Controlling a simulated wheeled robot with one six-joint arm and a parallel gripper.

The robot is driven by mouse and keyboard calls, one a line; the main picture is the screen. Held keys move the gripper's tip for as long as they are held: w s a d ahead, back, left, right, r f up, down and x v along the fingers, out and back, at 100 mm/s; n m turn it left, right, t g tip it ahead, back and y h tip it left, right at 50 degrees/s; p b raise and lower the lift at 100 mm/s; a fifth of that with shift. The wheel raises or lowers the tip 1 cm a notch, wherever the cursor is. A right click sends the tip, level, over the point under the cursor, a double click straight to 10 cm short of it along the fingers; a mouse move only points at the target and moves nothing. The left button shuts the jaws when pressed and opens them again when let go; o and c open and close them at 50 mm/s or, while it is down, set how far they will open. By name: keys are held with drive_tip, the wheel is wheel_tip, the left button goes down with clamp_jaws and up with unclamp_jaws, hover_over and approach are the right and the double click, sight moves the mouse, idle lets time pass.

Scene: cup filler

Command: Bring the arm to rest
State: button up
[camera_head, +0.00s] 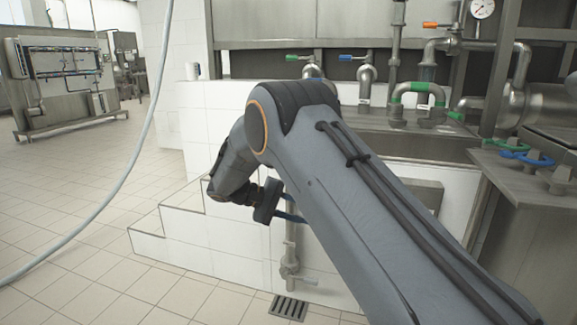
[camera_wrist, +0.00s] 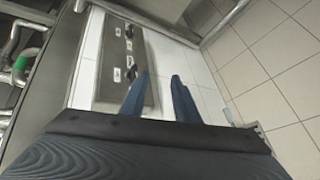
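My arm reaches forward across the head view and bends down at the elbow. My gripper (camera_head: 290,208) hangs in front of the white tiled wall, close to a vertical metal pipe (camera_head: 291,250). In the wrist view my gripper (camera_wrist: 160,78) shows two blue fingers spread apart with nothing between them. A grey panel with several black controls (camera_wrist: 128,45) lies beyond the left finger, which covers part of it. Whether the fingers touch anything cannot be seen, but a gap of white tile shows between them.
A metal sink counter (camera_head: 410,145) with pipes and coloured valve handles stands behind my arm. White tiled steps (camera_head: 182,235) rise at the left of the wall. A hose (camera_head: 133,165) hangs at the left. A drain grate (camera_head: 289,307) lies in the floor.

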drive_tip(key=s+a+r+n+y, duration=0.15)
drive_tip(key=s+y, duration=0.35)
drive_tip(key=s, duration=0.9)
drive_tip(key=s+a+g+y, duration=0.1)
drive_tip(key=s+a+y, duration=0.3)
drive_tip(key=s, duration=1.1)
drive_tip(key=s+a+r+n+y, duration=0.15)
drive_tip(key=s+y, duration=0.35)
drive_tip(key=s, duration=0.9)
drive_tip(key=d+r+m+p, duration=0.3)
drive_tip(key=d+r+p, duration=0.7)
drive_tip(key=r+p, duration=0.3)
drive_tip(key=d+r+m+p, duration=0.4)
drive_tip(key=d+r+p, duration=0.6)
drive_tip(key=p, duration=0.7)
wheel_tip(320, 180, up, 3)
drive_tip(key=shift+d+f+h+p, duration=0.15)
drive_tip(key=shift+d+h+p, duration=0.15)
drive_tip(key=shift+h+p, duration=0.1)
drive_tip(key=shift+m, duration=0.3)
